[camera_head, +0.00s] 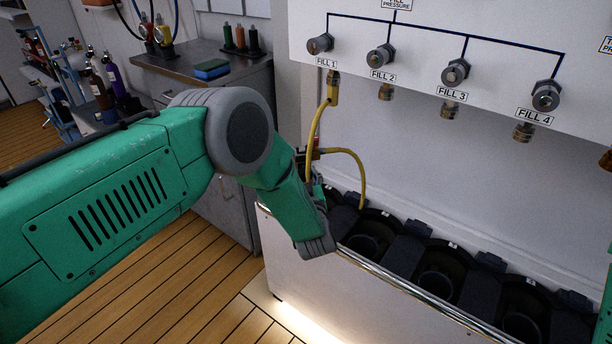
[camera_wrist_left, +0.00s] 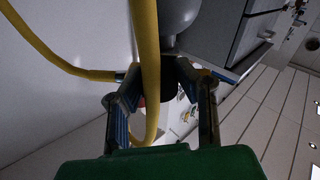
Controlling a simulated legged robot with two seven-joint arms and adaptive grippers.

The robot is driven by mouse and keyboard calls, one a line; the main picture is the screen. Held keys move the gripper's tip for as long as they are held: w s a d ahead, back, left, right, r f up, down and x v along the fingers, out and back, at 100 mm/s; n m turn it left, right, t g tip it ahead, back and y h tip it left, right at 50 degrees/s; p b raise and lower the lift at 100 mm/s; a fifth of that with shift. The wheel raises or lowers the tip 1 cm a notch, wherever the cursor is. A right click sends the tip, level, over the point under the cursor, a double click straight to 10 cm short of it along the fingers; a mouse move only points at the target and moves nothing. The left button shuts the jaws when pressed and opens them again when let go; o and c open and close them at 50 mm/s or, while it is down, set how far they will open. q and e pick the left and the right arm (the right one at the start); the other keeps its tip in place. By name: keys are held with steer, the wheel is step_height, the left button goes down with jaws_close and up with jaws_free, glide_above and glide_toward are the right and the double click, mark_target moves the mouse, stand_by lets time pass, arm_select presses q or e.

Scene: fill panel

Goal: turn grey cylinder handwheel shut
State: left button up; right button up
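In the wrist view, the rounded grey cylinder (camera_wrist_left: 180,14) shows at the top, cut off by the frame edge. A dark valve part (camera_wrist_left: 168,88) lies below it between the fingers of my left gripper (camera_wrist_left: 163,72); the handwheel's outline is not clear. The fingers are apart, one on each side of this dark part; whether they touch it I cannot tell. A yellow hose (camera_wrist_left: 146,60) crosses in front of it. In the head view, the left forearm and wrist hide most of the cylinder and handwheel. My right gripper is out of view.
A yellow hose (camera_head: 313,120) hangs from the FILL 1 fitting, close to my left wrist. FILL knobs (camera_head: 380,55) line the white panel (camera_head: 440,25). Black cylinder holders (camera_head: 437,272) stand in a row behind a metal rail (camera_head: 420,294). A cabinet (camera_head: 215,95) stands behind the left arm.

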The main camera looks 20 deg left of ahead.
arm_select(q)
steer(key=o, duration=0.4)
steer(key=shift+s+f, duration=0.1)
steer(key=shift+f, duration=0.3)
steer(key=shift+o, duration=0.2)
steer(key=shift+a, duration=0.1)
steer(key=shift+r, duration=0.15)
steer(key=v, duration=1.1)
steer(key=shift+s+d, duration=0.2)
steer(key=shift+s, duration=0.15)
